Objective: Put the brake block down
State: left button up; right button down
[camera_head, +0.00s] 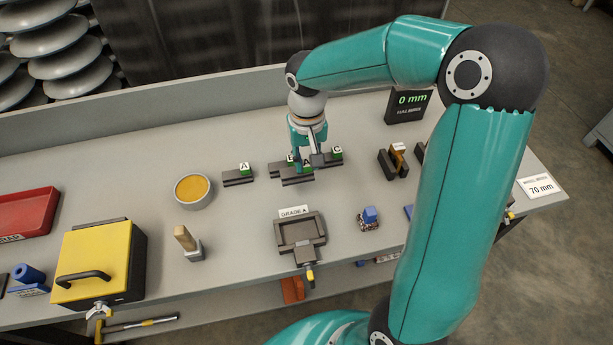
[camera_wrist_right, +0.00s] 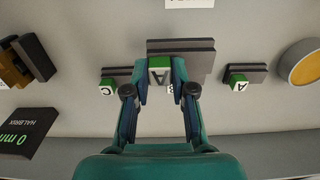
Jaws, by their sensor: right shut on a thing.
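My right gripper (camera_head: 304,160) is shut on a brake block (camera_head: 297,180), a dark grey block with a green and white tab lettered A (camera_wrist_right: 159,70). In the right wrist view, the fingers (camera_wrist_right: 159,90) close on this tab and the held block (camera_wrist_right: 180,45) lies beyond them. It is very low over the bench or on it; I cannot tell which. A block with an A tab (camera_head: 238,177) rests to the left, and one with a C tab (camera_head: 336,154) to the right. My left gripper is not in view.
A GRADE A tray (camera_head: 288,248) sits nearer on the bench. A yellow-filled bowl (camera_head: 193,190), a brush (camera_head: 188,242) and a yellow box (camera_head: 92,262) are to the left. The 0 mm display (camera_head: 409,104) and a brass-and-black fixture (camera_head: 395,160) are to the right.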

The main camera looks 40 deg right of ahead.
aim_at(308, 163)
jog(key=shift+f, duration=3.35)
jog(key=shift+f, duration=0.1)
jog(key=c, duration=1)
grip_release()
jog(key=shift+o, duration=0.2)
notch_tip(308, 163, up, 12)
jog(key=shift+s+r, duration=0.1)
jog(key=shift+r, duration=0.05)
